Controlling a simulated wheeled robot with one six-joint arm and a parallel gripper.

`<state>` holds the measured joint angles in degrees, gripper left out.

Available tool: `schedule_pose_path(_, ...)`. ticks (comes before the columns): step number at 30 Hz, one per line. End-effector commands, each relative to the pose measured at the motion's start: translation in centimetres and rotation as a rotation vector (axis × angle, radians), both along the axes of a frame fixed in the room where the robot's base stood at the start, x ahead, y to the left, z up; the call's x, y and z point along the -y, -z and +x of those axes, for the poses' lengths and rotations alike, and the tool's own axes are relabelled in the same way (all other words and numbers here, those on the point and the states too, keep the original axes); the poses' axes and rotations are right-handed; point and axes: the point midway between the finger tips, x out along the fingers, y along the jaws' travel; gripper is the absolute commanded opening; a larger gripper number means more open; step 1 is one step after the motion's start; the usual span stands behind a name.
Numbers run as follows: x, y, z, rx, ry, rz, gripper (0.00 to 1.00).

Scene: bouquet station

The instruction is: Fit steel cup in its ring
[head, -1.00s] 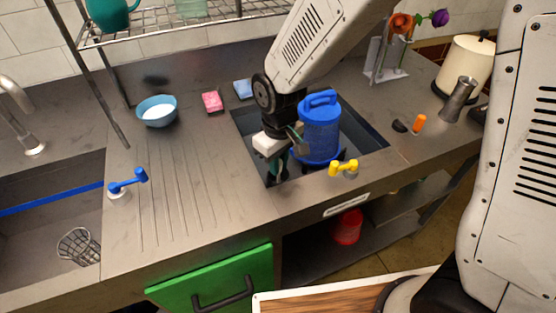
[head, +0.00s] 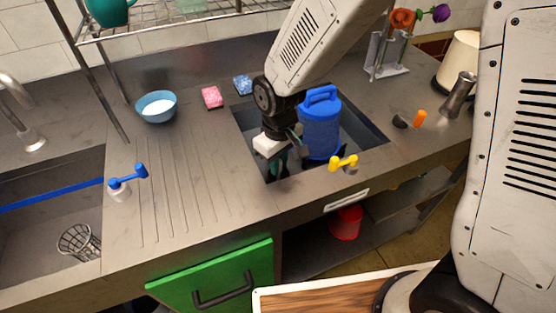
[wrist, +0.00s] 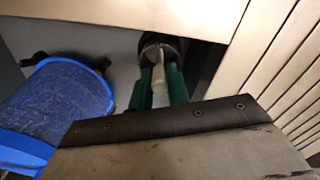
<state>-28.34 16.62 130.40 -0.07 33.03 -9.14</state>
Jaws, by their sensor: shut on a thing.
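My gripper (head: 276,170) is low in the sunken well of the counter, left of the blue lidded canister (head: 321,125). In the wrist view its two green fingers (wrist: 158,88) are shut on a narrow pale piece (wrist: 159,78), which seems to be the steel cup. A dark round rim (wrist: 163,42), possibly the ring, shows around the far end of that piece. I cannot tell whether the piece is inside the rim or above it. In the head view my gripper and wrist hide the piece and the rim.
The well's edge (head: 370,142) is close around my gripper, and the canister is close beside it. A yellow tap handle (head: 344,162) stands at the front edge. A waisted metal vessel (head: 458,96) and an orange piece (head: 419,119) stand at right. The ribbed drainboard (head: 190,175) is clear.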

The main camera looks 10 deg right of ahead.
Motion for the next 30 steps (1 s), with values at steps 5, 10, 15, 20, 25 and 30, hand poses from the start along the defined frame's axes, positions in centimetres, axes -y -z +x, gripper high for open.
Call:
schedule_pose_path(5, 0.0, 0.4, 0.0, 0.001, 0.000, 0.001, 0.00)
schedule_pose_path(10, 0.0, 0.5, 0.0, 0.001, 0.000, 0.001, 0.00)
schedule_pose_path(15, 0.0, 0.5, 0.0, 0.001, 0.000, 0.001, 0.43)
schedule_pose_path(20, 0.0, 0.5, 0.0, 0.001, 0.000, 0.001, 0.43)
schedule_pose_path(25, 0.0, 0.1, 0.0, 0.002, 0.000, 0.001, 0.43)
schedule_pose_path(30, -0.1, -2.3, 0.1, 0.005, 0.000, 0.003, 0.43)
